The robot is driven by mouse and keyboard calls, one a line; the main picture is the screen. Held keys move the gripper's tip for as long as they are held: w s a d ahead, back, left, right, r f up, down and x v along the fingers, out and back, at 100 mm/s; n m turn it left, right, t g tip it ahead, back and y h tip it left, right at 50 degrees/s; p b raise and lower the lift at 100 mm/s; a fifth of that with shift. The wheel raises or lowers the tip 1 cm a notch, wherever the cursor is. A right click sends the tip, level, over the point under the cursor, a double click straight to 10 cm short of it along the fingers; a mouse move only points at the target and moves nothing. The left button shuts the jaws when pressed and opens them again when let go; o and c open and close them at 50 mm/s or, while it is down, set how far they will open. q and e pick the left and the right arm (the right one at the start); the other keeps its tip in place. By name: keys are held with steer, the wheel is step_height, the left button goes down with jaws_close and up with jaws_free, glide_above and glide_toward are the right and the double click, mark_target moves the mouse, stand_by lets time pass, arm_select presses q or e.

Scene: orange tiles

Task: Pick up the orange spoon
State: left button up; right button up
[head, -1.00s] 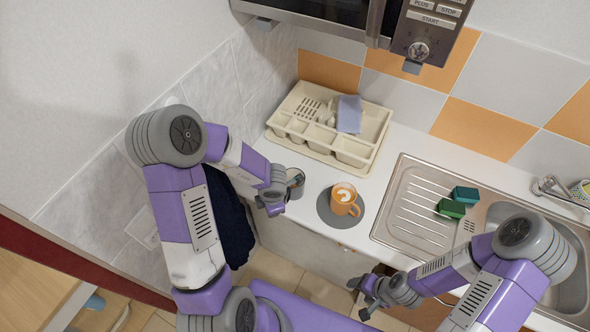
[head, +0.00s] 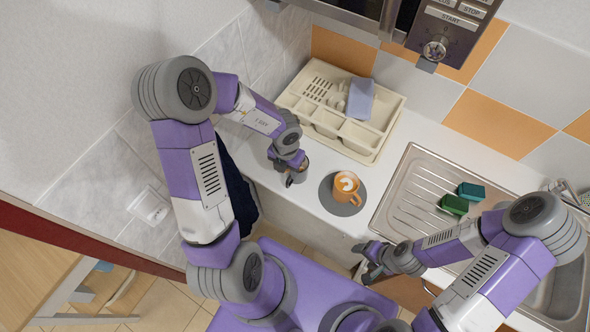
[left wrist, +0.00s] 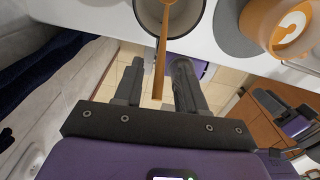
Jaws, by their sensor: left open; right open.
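The orange spoon (left wrist: 161,50) stands in a grey cup (left wrist: 184,14) near the counter's front edge. In the left wrist view, its handle extends between the two fingers of my open left gripper (left wrist: 158,72), with gaps on both sides. In the head view, my left gripper (head: 291,174) is over the cup and hides most of it; the spoon cannot be made out there. My right gripper (head: 368,268) is open and empty, low in front of the counter edge.
An orange mug (head: 347,188) on a round grey mat (head: 328,201) stands just right of the cup. A cream dish rack (head: 386,116) is behind. The sink (head: 412,173) with two green sponges is at right. The microwave (head: 455,35) hangs above.

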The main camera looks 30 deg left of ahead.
arm_select(q)
steer(key=shift+w+f, duration=0.2)
steer(key=shift+f, duration=0.75)
steer(key=shift+s+r, duration=0.1)
steer(key=shift+s, duration=0.15)
steer(key=shift+w, duration=0.1)
jaws_close()
